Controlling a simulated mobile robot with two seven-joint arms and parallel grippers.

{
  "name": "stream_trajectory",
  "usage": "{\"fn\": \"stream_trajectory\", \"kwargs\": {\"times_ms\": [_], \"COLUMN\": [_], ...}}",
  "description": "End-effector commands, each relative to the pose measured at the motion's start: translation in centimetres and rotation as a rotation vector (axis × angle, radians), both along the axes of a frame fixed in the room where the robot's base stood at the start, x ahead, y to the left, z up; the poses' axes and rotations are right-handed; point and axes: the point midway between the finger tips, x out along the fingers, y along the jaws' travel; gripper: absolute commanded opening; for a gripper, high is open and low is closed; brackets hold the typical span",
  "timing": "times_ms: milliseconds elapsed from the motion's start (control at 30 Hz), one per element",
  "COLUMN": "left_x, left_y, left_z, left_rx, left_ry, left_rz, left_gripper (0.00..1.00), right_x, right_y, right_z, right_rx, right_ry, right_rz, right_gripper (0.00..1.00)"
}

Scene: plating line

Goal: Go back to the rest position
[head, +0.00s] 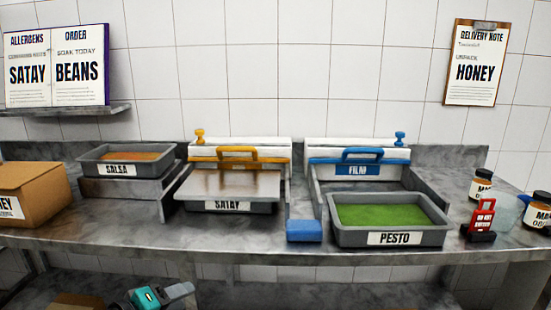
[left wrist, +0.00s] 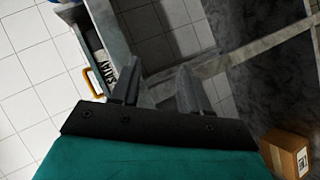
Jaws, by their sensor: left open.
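My left gripper (head: 160,298) shows at the bottom edge of the head view, low in front of the counter and below its front edge. In the left wrist view its two dark fingers (left wrist: 158,85) stand apart with nothing between them. The teal part of my wrist fills the bottom of that view. My right gripper is in neither view.
The counter holds a salsa tray (head: 125,170), a satay tray (head: 225,207) under a metal lid, a pesto tray (head: 388,238), a cardboard box (head: 38,190), a red stand (head: 481,222) and jars (head: 481,186). A lower shelf (head: 330,295) runs beneath.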

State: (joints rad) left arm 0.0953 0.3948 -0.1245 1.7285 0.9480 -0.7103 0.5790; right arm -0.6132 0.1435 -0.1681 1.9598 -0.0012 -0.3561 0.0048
Motion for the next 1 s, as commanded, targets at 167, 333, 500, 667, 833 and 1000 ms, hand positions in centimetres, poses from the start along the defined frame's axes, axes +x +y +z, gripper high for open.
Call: {"fn": "stream_trajectory", "kwargs": {"times_ms": [167, 333, 500, 667, 833, 1000], "left_x": [-7.5, -14.7, -19.8, -21.7, -21.9, -21.8], "left_y": [-1.2, -2.0, -2.6, -2.9, -2.9, -2.8], "left_z": [-7.5, -11.1, -12.3, -12.5, -12.5, -12.6], "left_rx": [0.350, 0.676, 0.907, 1.003, 1.015, 1.013], "left_ry": [-0.063, -0.137, -0.194, -0.222, -0.226, -0.225], "left_rz": [-0.037, -0.122, -0.212, -0.255, -0.262, -0.261], "left_gripper": [0.46, 0.46, 0.46, 0.46, 0.46, 0.46], "right_x": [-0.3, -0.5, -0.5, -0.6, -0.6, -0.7], "right_y": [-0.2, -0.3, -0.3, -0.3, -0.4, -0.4], "right_z": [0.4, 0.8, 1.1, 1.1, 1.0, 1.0], "right_rx": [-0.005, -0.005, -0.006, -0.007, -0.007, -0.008], "right_ry": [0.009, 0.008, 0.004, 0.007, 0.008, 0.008], "right_rz": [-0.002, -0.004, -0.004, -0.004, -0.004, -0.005], "right_gripper": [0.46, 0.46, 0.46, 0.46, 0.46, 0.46]}}
